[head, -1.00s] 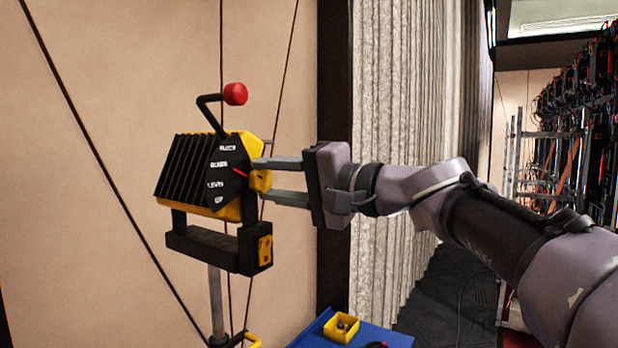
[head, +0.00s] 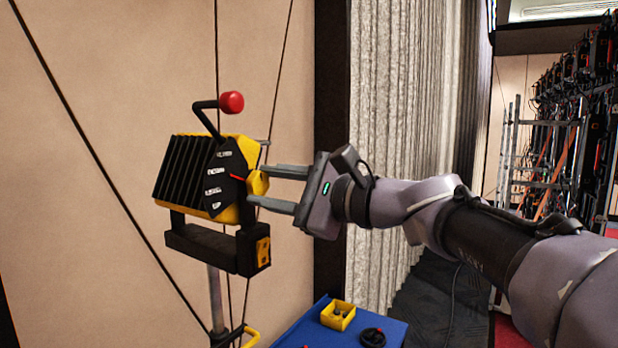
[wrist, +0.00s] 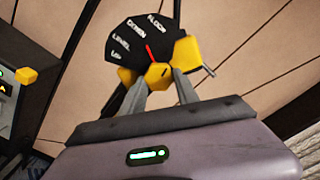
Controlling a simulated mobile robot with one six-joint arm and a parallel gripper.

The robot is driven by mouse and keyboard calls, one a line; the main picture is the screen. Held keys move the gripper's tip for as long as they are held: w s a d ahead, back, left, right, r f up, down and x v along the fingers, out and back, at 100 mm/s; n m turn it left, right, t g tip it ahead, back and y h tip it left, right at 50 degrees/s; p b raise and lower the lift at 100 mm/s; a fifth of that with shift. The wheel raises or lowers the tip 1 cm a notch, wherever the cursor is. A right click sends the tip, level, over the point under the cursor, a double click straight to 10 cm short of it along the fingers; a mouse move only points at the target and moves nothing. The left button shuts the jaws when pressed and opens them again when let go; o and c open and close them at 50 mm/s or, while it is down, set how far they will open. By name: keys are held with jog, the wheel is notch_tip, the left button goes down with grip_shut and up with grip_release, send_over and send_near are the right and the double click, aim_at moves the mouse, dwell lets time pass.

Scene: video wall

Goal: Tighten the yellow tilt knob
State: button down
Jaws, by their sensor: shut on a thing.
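The yellow tilt knob (head: 257,182) sits on the side of a black and yellow finned lamp-like unit (head: 186,176). It also shows in the wrist view (wrist: 158,76), between my fingertips. My gripper (head: 262,188) comes from the right and is shut on the knob. A red pointer (head: 237,178) runs from the knob towards the upper left of the dial in the wrist view. The knob's far side is hidden.
A bent black lever with a red ball (head: 232,102) rises above the unit. A black yoke (head: 215,248) hangs below on a grey pole (head: 216,298). A blue table (head: 312,331) holds a yellow box (head: 338,315) and a black coil (head: 372,338).

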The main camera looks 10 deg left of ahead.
jog(key=shift+m+p, duration=0.35)
jog(key=shift+m, duration=0.45)
jog(key=c, duration=0.9)
grip_release()
jog(key=b+v, duration=0.1)
jog(key=v, duration=1.6)
jog(key=shift+d, duration=0.25)
